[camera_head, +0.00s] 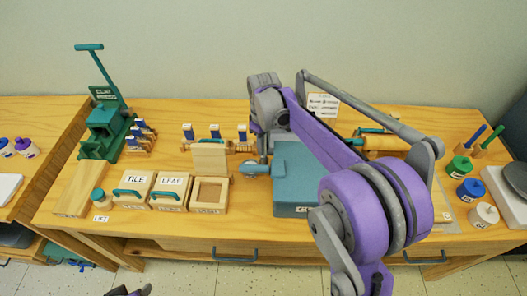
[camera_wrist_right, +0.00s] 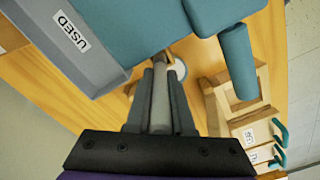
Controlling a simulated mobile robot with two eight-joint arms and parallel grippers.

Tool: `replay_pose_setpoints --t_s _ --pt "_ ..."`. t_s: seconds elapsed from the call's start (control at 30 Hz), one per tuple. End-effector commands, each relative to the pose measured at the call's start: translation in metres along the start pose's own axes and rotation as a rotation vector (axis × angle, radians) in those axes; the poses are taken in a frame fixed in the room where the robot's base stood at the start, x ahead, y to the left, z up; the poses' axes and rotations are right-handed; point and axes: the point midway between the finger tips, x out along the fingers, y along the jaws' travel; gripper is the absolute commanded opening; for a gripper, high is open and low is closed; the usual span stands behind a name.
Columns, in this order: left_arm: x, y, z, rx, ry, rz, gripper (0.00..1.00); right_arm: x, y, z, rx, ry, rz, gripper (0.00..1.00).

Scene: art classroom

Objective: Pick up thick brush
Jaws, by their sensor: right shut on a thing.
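My right gripper (camera_head: 262,154) points down beside the teal box, at the right end of the wooden rack. In the right wrist view, its dark fingers (camera_wrist_right: 160,95) are shut on a pale grey rod (camera_wrist_right: 160,108) with a brownish end. This rod appears to be the thick brush, though the fingers hide much of it and its bristles cannot be made out. In the head view, the arm and gripper largely hide it. Only a dark and purple bit of what seems my left gripper (camera_head: 128,291) shows at the bottom edge.
The teal box (camera_head: 294,170) with a rounded handle (camera_head: 255,169) stands close by. A grey bin (camera_wrist_right: 70,45) labelled USED is near the fingers. Wooden TILE (camera_head: 134,190) and LEAF (camera_head: 170,190) moulds, a teal press (camera_head: 105,125) and paint jars (camera_head: 470,190) stand on the table.

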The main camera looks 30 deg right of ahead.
Motion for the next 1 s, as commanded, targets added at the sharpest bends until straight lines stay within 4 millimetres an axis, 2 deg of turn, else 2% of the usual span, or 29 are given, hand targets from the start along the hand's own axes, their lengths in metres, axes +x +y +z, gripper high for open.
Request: replay_pose_setpoints --t_s 0.4,0.5,0.7,1.0 --pt "-0.008 0.0 -0.006 0.0 0.004 0.0 0.5 -0.098 0.0 0.0 0.001 0.0 0.0 0.0" --pt "-0.009 0.0 -0.008 0.0 0.005 0.0 0.5 -0.116 0.0 0.0 0.001 0.0 0.0 0.0" --pt "-0.011 0.0 -0.009 0.0 0.006 0.0 0.5 -0.137 0.0 0.0 0.001 0.0 0.0 0.0" --pt "-0.011 0.0 -0.009 0.0 0.006 0.0 0.5 -0.14 0.0 0.0 0.0 0.0 0.0 0.0"
